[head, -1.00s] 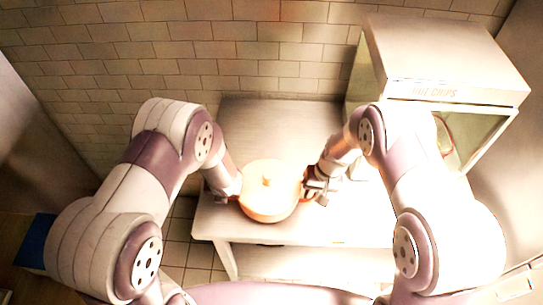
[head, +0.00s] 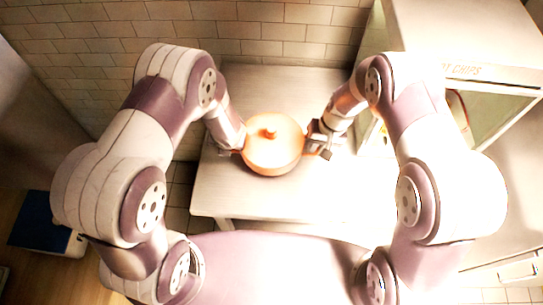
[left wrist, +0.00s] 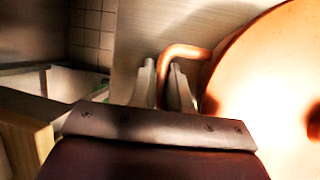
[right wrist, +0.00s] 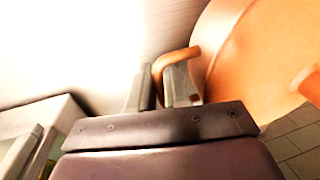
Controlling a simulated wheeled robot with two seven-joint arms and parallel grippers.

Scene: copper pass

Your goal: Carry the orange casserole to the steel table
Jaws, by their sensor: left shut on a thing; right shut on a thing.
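The orange casserole (head: 272,150), with its lid and knob on, is held between my two grippers over the steel table (head: 215,190). I cannot tell whether its base touches the table. My left gripper (head: 235,142) is shut on the casserole's left loop handle, which shows between its fingers in the left wrist view (left wrist: 172,75). My right gripper (head: 316,142) is on the opposite side, shut on the other handle, seen in the right wrist view (right wrist: 172,70). The casserole looks about level. Its underside is hidden.
A glass-fronted cabinet marked "CHIPS" (head: 470,70) stands at the right of the table, close to my right arm. A tiled wall (head: 270,30) is behind. A blue-topped thing (head: 38,222) is at the lower left. The table's front is clear and brightly lit.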

